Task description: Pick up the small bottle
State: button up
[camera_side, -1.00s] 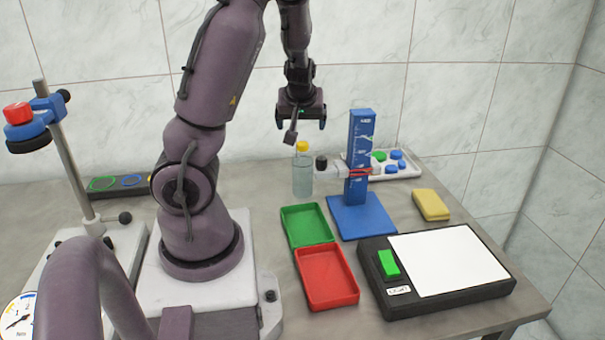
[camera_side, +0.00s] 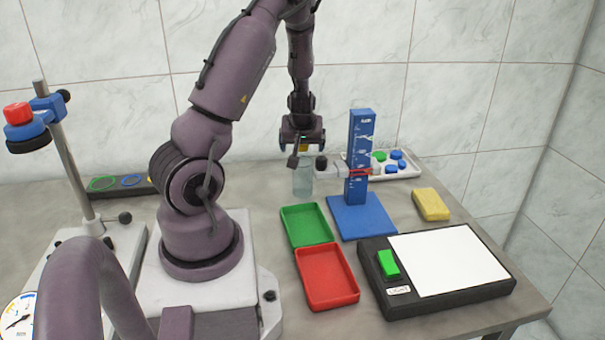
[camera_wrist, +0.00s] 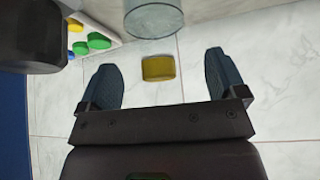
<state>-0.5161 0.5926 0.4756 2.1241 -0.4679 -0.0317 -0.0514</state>
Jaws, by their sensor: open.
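The small bottle (camera_side: 303,183) is clear, holds pale liquid, and stands upright on the table behind the green tray in the side view. Its yellow cap is partly hidden by my gripper (camera_side: 304,147), which has come down to cap height. In the wrist view the clear bottle body (camera_wrist: 153,20) shows at the top, with the yellow cap (camera_wrist: 158,68) below it in the picture. The cap appears between the two spread fingers of my gripper (camera_wrist: 160,64), with space on both sides. My gripper is open and holds nothing.
A blue stand (camera_side: 359,160) with a side arm stands close right of the bottle. A white tray (camera_side: 405,172) with green and blue caps lies behind it. Green (camera_side: 308,225) and red (camera_side: 327,277) trays lie in front. A yellow block (camera_side: 431,204) lies right.

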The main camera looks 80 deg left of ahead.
jog(key=shift+x, duration=1.35)
jog(key=c, duration=1.5)
jog(key=shift+r, duration=0.1)
